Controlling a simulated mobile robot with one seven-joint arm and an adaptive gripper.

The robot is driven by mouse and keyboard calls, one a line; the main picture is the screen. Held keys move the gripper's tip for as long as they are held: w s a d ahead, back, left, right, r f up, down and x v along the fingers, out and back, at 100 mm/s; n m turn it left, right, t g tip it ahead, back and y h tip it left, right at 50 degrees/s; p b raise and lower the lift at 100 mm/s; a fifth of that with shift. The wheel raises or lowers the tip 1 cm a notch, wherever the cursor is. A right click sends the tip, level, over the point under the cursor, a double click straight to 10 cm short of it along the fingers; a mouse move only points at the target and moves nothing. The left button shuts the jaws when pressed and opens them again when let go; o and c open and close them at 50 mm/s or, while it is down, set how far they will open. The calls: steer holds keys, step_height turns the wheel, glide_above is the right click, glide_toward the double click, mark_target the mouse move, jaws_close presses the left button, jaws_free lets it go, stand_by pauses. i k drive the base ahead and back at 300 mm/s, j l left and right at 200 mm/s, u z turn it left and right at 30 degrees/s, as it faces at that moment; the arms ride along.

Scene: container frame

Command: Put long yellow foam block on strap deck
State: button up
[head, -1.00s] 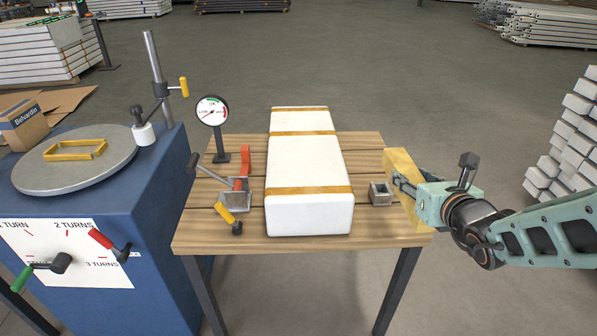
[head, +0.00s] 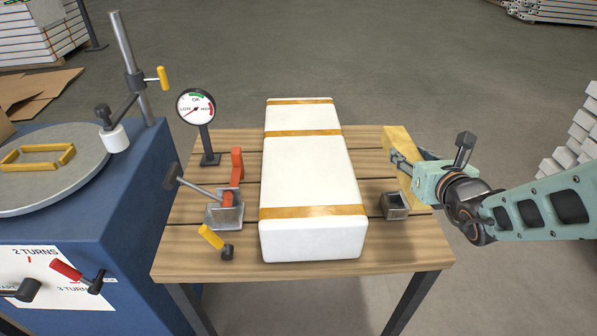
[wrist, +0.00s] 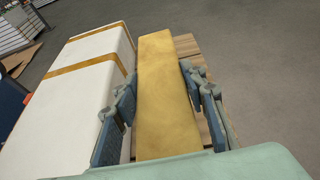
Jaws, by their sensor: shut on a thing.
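The long yellow foam block (head: 398,139) is at the right side of the wooden slatted deck (head: 205,262), beside the long white block (head: 305,178) with its ochre bands. My gripper (head: 402,166) reaches in from the right and is shut on the foam block. In the wrist view the foam block (wrist: 168,90) runs lengthwise between the two fingers of my gripper (wrist: 160,118), roughly parallel to the white block (wrist: 75,97). Whether it touches the deck cannot be told. Part of it is hidden behind the fingers in the head view.
A small metal socket (head: 396,206) stands between the white block and the foam block. A dial gauge (head: 196,108) and a red-handled clamp (head: 226,212) stand on the deck's left. A blue cabinet (head: 130,215) with a round turntable (head: 82,185) is further left.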

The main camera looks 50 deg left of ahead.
mark_target(371, 152)
steer(key=i+j, duration=0.2)
steer(key=j, duration=0.15)
steer(key=i+j, duration=0.15)
steer(key=j, duration=0.2)
steer(key=i+j, duration=0.2)
steer(key=j, duration=0.1)
